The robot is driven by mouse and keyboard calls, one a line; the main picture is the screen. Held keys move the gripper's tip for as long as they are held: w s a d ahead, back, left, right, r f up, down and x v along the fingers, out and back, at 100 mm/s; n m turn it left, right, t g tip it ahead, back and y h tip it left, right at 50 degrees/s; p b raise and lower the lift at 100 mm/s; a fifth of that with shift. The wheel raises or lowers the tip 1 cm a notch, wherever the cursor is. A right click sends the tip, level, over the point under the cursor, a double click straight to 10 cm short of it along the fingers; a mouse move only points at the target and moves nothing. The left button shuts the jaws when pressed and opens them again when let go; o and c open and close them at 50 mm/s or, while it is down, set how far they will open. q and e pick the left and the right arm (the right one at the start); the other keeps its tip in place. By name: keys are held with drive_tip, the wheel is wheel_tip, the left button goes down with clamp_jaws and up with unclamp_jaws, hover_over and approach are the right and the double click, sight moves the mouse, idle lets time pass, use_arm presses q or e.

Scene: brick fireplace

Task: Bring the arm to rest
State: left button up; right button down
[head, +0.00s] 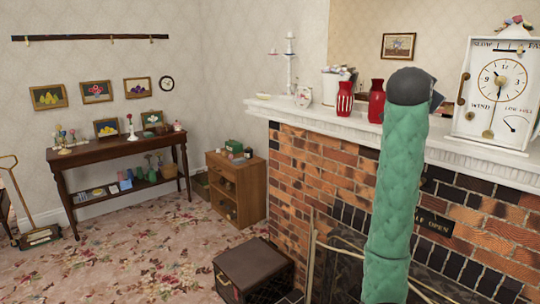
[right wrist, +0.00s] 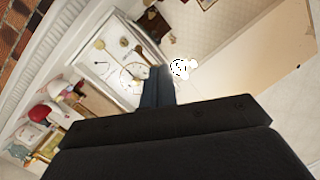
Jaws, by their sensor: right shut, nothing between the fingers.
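My right arm (head: 395,200), in a green padded sleeve, rises from the bottom of the head view in front of the brick fireplace. Its dark rounded end is level with the mantel, between the red vases and the white clock. The fingers of my right gripper (right wrist: 157,88) show in the right wrist view, beyond the wide dark gripper body. They are together, with nothing held between them. The head view does not show these fingers clearly. My left gripper is in neither view.
The mantel (head: 345,122) carries red vases (head: 376,101) and a large white clock (head: 495,92). A dark box (head: 254,270) sits on the floor beside the hearth. A side table (head: 118,160) and a wooden cabinet (head: 237,188) stand farther back. Carpet lies open at left.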

drive_tip(key=s+a+f+n+g+y, duration=0.1)
drive_tip(key=s+a+f+n+y, duration=0.35)
drive_tip(key=f, duration=0.85)
drive_tip(key=s+a+f+n+y, duration=0.2)
drive_tip(key=s+a+f+n, duration=0.25)
drive_tip(key=a+f, duration=0.55)
drive_tip(key=s+a+f+n+g+y, duration=0.1)
drive_tip(key=s+a+f+n+y, duration=0.4)
drive_tip(key=f, duration=1)
drive_tip(key=s+a+f+n+g, duration=0.1)
drive_tip(key=s+f+g, duration=0.8)
drive_tip(key=s+f, duration=2.5)
drive_tip(key=shift+s+a, duration=1.05)
drive_tip(key=shift+a, duration=0.15)
drive_tip(key=shift+f, duration=0.1)
